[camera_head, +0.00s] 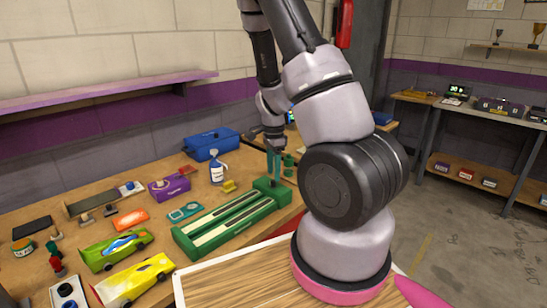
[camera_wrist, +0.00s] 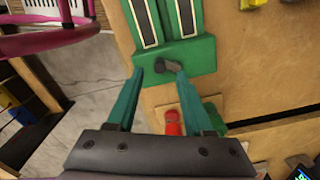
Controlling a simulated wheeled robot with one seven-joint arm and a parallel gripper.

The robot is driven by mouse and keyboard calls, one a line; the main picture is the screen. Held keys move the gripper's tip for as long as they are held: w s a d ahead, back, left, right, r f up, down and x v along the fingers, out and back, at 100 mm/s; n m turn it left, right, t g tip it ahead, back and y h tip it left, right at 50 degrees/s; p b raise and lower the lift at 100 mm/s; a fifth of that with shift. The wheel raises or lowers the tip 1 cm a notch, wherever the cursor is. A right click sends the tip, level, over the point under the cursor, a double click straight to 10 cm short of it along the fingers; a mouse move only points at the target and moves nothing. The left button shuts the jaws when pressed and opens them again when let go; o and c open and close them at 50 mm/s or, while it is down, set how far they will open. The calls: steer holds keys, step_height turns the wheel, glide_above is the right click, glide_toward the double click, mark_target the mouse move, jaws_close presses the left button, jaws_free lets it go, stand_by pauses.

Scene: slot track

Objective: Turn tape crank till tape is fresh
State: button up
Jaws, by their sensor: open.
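The green slot track unit (camera_head: 232,218) lies on the wooden workbench, with two pale strips along its top. In the wrist view, its end block (camera_wrist: 198,52) carries a small dark crank knob (camera_wrist: 168,66). My gripper (camera_wrist: 158,74) is open, its two teal fingers spread either side of the knob, the right tip closest to it. Whether either finger touches the knob cannot be told. In the head view my gripper (camera_head: 273,168) points down over the unit's far end, and the crank is hidden there. The condition of the tape is too small to judge.
A red cylinder (camera_wrist: 173,122) stands beside a green part close to my right finger. On the bench are a blue toolbox (camera_head: 211,144), a spray bottle (camera_head: 217,168), a purple box (camera_head: 169,187), and green (camera_head: 115,250) and yellow (camera_head: 135,281) toy cars. The bench edge is near.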

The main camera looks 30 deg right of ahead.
step_height(320, 180, up, 8)
steer(key=shift+f, duration=0.15)
stand_by(0.4)
steer(key=s+a+r+n+t+y, duration=0.1)
steer(key=s+a+r+n+t, duration=0.15)
steer(key=r, duration=0.55)
steer(key=s+a+r+n+t+y, duration=0.15)
steer(key=a+r+n, duration=0.25)
steer(key=r, duration=0.4)
steer(key=s+a+r+n+t, duration=0.3)
steer(key=s+r+n, duration=0.4)
steer(key=s+r, duration=0.4)
steer(key=shift+s+a+r, duration=0.2)
steer(key=shift+s+a, duration=0.15)
steer(key=shift+s, duration=0.2)
steer(key=shift+h, duration=0.25)
